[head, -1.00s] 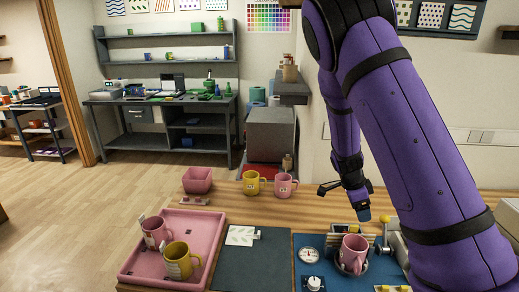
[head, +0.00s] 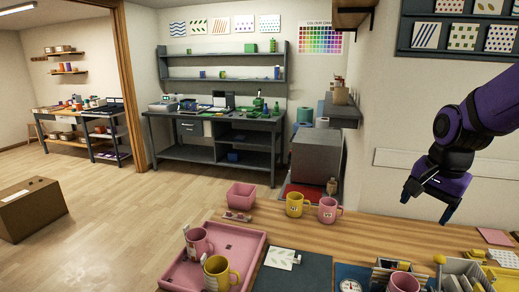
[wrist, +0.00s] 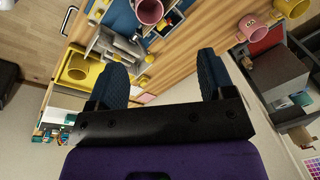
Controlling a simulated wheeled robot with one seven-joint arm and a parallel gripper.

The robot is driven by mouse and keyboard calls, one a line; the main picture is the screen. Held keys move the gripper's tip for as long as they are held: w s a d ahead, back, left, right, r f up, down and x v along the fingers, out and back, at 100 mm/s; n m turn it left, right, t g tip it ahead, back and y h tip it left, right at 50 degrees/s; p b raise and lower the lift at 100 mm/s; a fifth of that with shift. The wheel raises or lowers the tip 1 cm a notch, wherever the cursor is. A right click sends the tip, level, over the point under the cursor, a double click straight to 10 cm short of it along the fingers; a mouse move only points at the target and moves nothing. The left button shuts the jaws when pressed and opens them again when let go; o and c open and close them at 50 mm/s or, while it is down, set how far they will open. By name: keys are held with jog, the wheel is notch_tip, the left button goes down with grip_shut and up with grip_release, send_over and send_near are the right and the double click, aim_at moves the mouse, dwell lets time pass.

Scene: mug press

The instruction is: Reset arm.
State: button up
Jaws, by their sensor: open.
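My gripper (head: 427,207) is at the right of the head view, open and empty, raised above the wooden counter (head: 385,230) and apart from the mugs. In the wrist view its two dark fingers (wrist: 160,68) are spread with nothing between them. A pink mug (head: 402,283) stands at the bottom edge of the head view, by the press equipment, its lower part cut off. It also seems to show in the wrist view (wrist: 149,11). A pink mug (head: 196,243) and a yellow mug (head: 216,274) stand on the pink tray (head: 254,243).
A yellow mug (head: 294,205) and a pink mug (head: 327,210) stand farther back on the counter beside a pink bin (head: 241,195). A grey box-shaped unit (head: 316,158) stands behind them. A cardboard box (head: 32,208) sits on the floor at left. Air around my gripper looks clear.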

jog(key=s+a+r+n+t, duration=0.1)
jog(key=s+a+r+n, duration=0.1)
jog(key=s+r+n, duration=0.3)
jog(key=s+a+r+n+t, duration=0.2)
jog(key=s+r+n, duration=0.3)
jog(key=s, duration=0.6)
jog(key=shift+s+a, duration=0.15)
jog(key=shift+a, duration=0.15)
